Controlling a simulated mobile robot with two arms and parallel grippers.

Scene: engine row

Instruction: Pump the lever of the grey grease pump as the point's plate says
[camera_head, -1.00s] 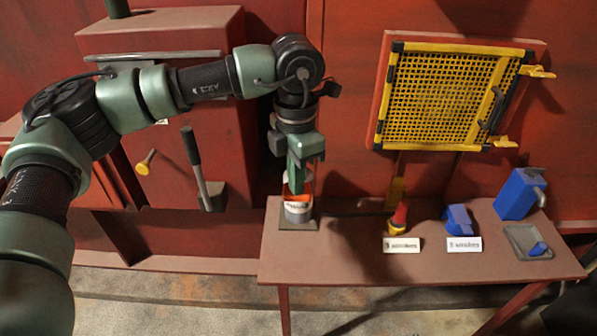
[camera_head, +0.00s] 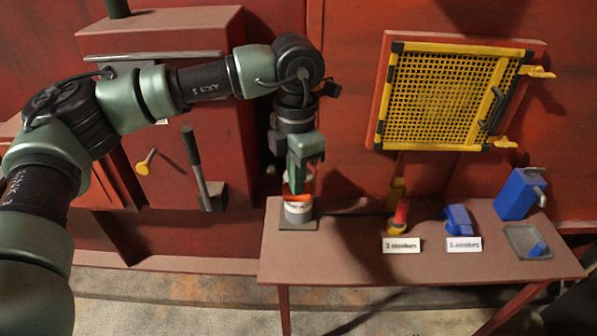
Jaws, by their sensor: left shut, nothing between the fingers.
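A short grey cylinder with a white lettered band (camera_head: 298,212) stands on a square base at the bench's left end. I cannot tell for sure whether it is the grey grease pump. My left gripper (camera_head: 299,193) points down at its orange-red top, shut with nothing held; contact is unclear, and the hand hides part of the top. A lever with a black handle and grey shaft (camera_head: 200,172) stands at the red cabinet, left of the gripper. Two white plates, left (camera_head: 401,246) and right (camera_head: 464,244), stand on the bench; their print is too blurred to read surely. My right gripper is out of view.
A red-and-yellow piece (camera_head: 399,215) and a blue piece (camera_head: 459,220) stand behind the plates. A blue can (camera_head: 520,194) and a grey tray (camera_head: 517,235) are at the bench's right. A yellow mesh panel (camera_head: 448,97) hangs above. The bench (camera_head: 350,257) is bare near its front middle.

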